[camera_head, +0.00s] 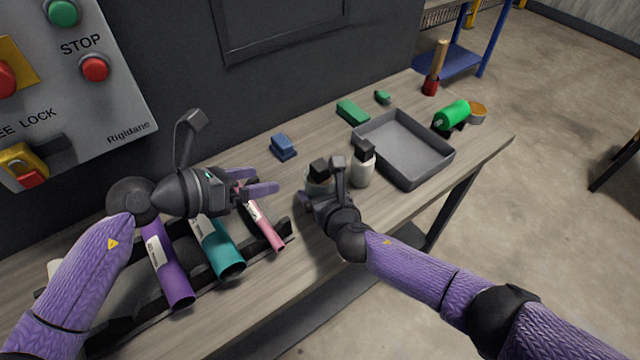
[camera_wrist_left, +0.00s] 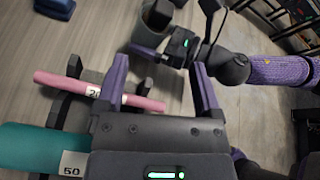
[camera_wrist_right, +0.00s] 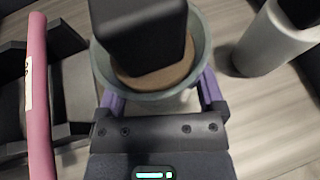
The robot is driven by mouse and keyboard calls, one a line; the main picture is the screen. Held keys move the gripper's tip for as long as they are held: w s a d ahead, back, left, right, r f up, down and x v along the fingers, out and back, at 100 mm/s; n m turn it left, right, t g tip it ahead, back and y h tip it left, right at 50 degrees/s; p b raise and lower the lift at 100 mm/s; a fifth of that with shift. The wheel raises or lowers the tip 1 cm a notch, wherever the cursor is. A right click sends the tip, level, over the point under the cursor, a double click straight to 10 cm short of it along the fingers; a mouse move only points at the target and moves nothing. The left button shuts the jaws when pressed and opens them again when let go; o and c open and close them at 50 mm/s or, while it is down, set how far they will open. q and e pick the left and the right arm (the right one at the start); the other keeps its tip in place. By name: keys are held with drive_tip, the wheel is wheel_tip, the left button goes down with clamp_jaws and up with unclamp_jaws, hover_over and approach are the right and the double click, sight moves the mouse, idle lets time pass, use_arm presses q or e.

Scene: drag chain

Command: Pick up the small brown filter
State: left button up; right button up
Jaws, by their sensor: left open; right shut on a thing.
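A grey-green round cup (camera_wrist_right: 202,50) stands on the workbench, with a brown round piece (camera_wrist_right: 155,80) inside it. The brown piece may be the filter; a black block (camera_wrist_right: 140,30) above it hides much of it. My right gripper (camera_wrist_right: 162,98) is shut on the cup, one finger at each side. In the head view the cup (camera_head: 316,186) is partly hidden by my right gripper (camera_head: 307,200). My left gripper (camera_head: 262,184) is open and empty above the rack, near the pink tube (camera_head: 264,226). It also shows open in the left wrist view (camera_wrist_left: 160,80).
A black rack (camera_head: 282,232) holds purple (camera_head: 168,265), teal (camera_head: 218,250) and pink tubes. A white cylinder with a black top (camera_head: 362,172) stands right of the cup. A grey tray (camera_head: 430,170), green blocks and a blue block (camera_head: 284,147) lie behind. Bare bench separates them.

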sight(313, 169)
use_arm(q)
drive_tip(key=w+d+f+m, duration=0.1)
drive_tip(key=w+d, duration=0.1)
drive_tip(key=d, duration=0.1)
drive_tip(key=w+d+f+m, duration=0.1)
drive_tip(key=w+d, duration=0.1)
drive_tip(key=d, duration=0.1)
drive_tip(key=w+d+f+m, duration=0.1)
drive_tip(key=w+d+f, duration=0.1)
drive_tip(key=d, duration=0.1)
drive_tip(key=shift+f+m, duration=0.1)
drive_tip(key=shift+m, duration=0.2)
clamp_jaws()
